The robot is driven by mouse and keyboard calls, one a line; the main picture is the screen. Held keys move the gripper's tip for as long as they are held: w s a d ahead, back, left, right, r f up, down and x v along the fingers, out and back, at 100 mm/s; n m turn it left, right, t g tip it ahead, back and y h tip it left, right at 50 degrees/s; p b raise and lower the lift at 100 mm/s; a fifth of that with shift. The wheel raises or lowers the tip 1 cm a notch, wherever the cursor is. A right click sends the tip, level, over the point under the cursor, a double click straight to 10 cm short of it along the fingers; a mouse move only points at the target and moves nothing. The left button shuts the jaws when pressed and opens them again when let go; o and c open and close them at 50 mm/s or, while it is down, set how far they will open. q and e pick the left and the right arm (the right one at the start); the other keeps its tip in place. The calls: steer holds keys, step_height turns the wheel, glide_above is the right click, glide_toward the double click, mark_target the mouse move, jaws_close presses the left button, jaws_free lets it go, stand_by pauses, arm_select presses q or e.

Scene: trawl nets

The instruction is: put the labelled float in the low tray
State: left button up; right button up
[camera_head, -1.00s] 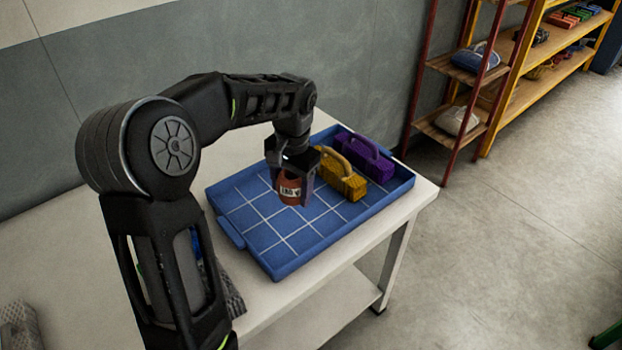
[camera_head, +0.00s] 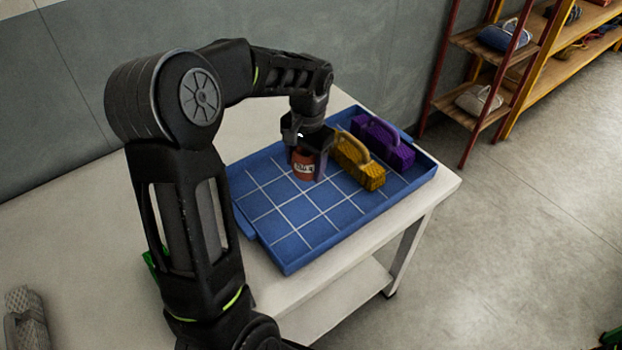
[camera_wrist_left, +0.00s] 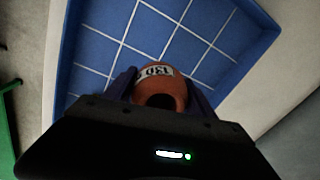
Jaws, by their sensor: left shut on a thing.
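The labelled float (camera_head: 303,166) is a small orange-red piece with a white label and dark print. My left gripper (camera_head: 306,165) is shut on it, fingers on either side, over the blue low tray (camera_head: 291,262) with white grid lines. In the left wrist view the float (camera_wrist_left: 160,88) sits between the fingertips, its label facing the tray (camera_wrist_left: 262,30). I cannot tell whether the float's underside touches the tray floor. My right gripper is not in view.
A yellow handled block (camera_head: 358,166) and a purple handled block (camera_head: 386,147) stand in the tray, just right of the float. The tray's left and front squares are bare. A grey mesh piece (camera_head: 25,318) lies at the table's left. Shelves (camera_head: 480,95) stand beyond.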

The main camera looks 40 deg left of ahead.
mark_target(304, 191)
arm_select(q)
steer(key=shift+f, duration=1.3)
steer(key=shift+f, duration=0.1)
steer(key=shift+f, duration=1.75)
steer(key=shift+f, duration=0.2)
steer(key=o, duration=1.4)
steer(key=shift+r, duration=0.15)
step_height(304, 191, up, 12)
steer(key=shift+d, duration=0.4)
